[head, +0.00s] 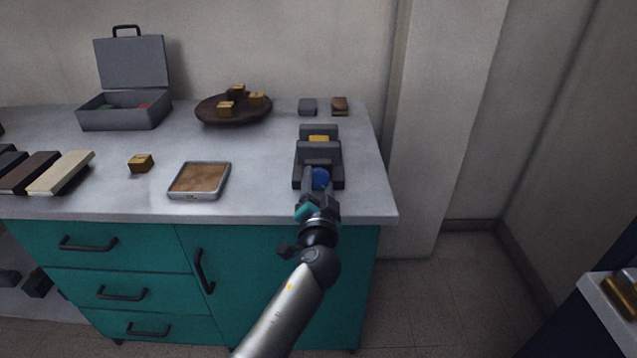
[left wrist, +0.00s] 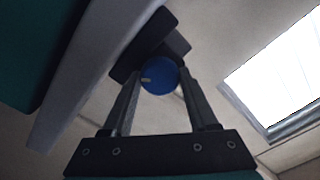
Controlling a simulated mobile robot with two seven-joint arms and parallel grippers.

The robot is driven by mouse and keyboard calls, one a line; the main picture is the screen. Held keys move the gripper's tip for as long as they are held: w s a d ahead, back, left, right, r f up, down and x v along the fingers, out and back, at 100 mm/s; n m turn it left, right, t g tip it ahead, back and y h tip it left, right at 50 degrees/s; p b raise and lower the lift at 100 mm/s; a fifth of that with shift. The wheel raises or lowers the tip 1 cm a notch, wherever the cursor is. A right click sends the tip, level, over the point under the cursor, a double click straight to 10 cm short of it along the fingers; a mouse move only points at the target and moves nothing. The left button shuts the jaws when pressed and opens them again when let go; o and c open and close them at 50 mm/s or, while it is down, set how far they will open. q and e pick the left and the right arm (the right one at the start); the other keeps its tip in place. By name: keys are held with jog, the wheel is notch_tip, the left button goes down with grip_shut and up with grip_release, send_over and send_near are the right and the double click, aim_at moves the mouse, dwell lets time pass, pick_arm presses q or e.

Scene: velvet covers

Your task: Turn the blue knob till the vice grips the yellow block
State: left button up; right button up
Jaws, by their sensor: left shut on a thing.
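The dark grey vice (head: 300,178) stands near the right end of the counter. The yellow block (head: 319,139) sits between its back and front jaws; whether both jaws touch it I cannot tell. The blue knob (head: 321,177) is on the near side of the vice. My left gripper (head: 319,181) is shut on the blue knob from the front, with a finger on each side. The left wrist view shows the knob (left wrist: 159,77), with a small pale mark on its face, between the fingertips of the gripper (left wrist: 160,85). My right gripper is not in view.
A shallow tray (head: 198,194) and a small yellow-brown block (head: 140,163) lie left of the vice. A brown dish (head: 207,112) with several blocks, an open grey case (head: 124,118) and two small blocks (head: 308,106) stand behind. The counter's right edge is close to the vice.

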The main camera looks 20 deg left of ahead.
pick_arm(q)
jog(key=m, duration=0.2)
jog(key=shift+m, duration=0.3)
jog(key=shift+f+m+p, duration=0.1)
jog(key=shift+m+p, duration=0.25)
jog(key=shift+m, duration=0.75)
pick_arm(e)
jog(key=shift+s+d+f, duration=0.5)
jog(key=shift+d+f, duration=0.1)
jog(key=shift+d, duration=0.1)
pick_arm(q)
jog(key=o, duration=1.4)
jog(key=shift+c, duration=0.2)
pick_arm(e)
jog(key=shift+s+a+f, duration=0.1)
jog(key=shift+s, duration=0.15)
